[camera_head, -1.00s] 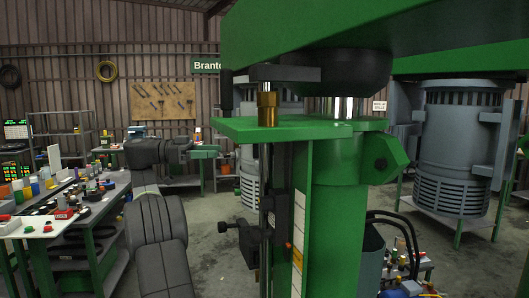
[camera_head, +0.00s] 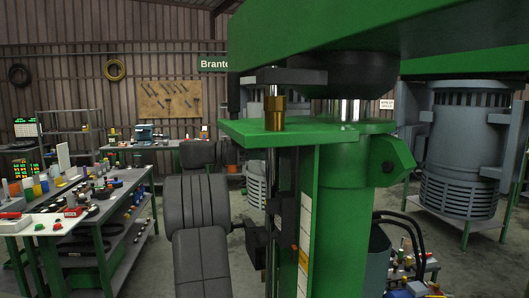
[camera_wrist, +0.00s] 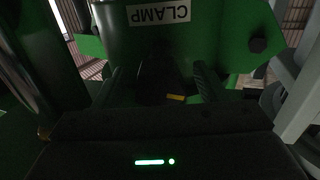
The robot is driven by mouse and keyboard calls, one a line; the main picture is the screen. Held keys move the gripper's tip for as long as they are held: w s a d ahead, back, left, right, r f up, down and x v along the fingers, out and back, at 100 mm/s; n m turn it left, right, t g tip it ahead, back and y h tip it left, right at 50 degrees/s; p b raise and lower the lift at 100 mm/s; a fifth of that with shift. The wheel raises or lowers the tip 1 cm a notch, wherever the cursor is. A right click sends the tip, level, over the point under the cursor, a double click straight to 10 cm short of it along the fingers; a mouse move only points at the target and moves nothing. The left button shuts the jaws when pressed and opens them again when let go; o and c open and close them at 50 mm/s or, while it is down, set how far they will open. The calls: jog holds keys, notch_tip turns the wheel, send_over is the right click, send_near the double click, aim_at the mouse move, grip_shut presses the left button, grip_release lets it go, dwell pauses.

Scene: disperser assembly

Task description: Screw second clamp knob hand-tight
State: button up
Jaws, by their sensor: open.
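In the wrist view a green housing (camera_wrist: 205,30) with a white CLAMP label (camera_wrist: 159,13) is close ahead. A dark knob-like shape (camera_wrist: 153,80) lies below the label, between the two ribbed fingers of my gripper (camera_wrist: 160,75). The fingers stand apart, and the picture is too dark to tell whether they touch it. A yellow mark (camera_wrist: 176,97) shows near its lower right. A dark round knob or bolt head (camera_wrist: 258,45) sits farther right. In the head view my gripper is hidden behind the green machine column (camera_head: 338,230); a dark bolt head (camera_head: 388,167) shows on its lug.
A brass fitting (camera_head: 274,112) stands on the green bracket plate (camera_head: 240,132), and a black block (camera_head: 257,245) sits beside the rods below it. A cluttered bench (camera_head: 110,222) is at left. A grey slotted vessel (camera_head: 468,150) stands at right.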

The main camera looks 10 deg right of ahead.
jog(key=c, duration=1)
jog(key=shift+o, duration=0.2)
jog(key=shift+f+m+b, duration=0.3)
jog(key=shift+m+b, duration=0.2)
jog(key=shift+b, duration=0.7)
jog(key=shift+r+m+b, duration=0.2)
jog(key=shift+m+b, duration=0.3)
jog(key=shift+b, duration=0.25)
jog(key=o, duration=1)
jog(key=shift+r, duration=0.1)
jog(key=shift+c, duration=0.2)
jog(key=w+a, duration=0.1)
jog(key=a, duration=1.2)
jog(key=shift+w+a, duration=0.35)
jog(key=shift+a, duration=0.05)
jog(key=shift+d, duration=0.1)
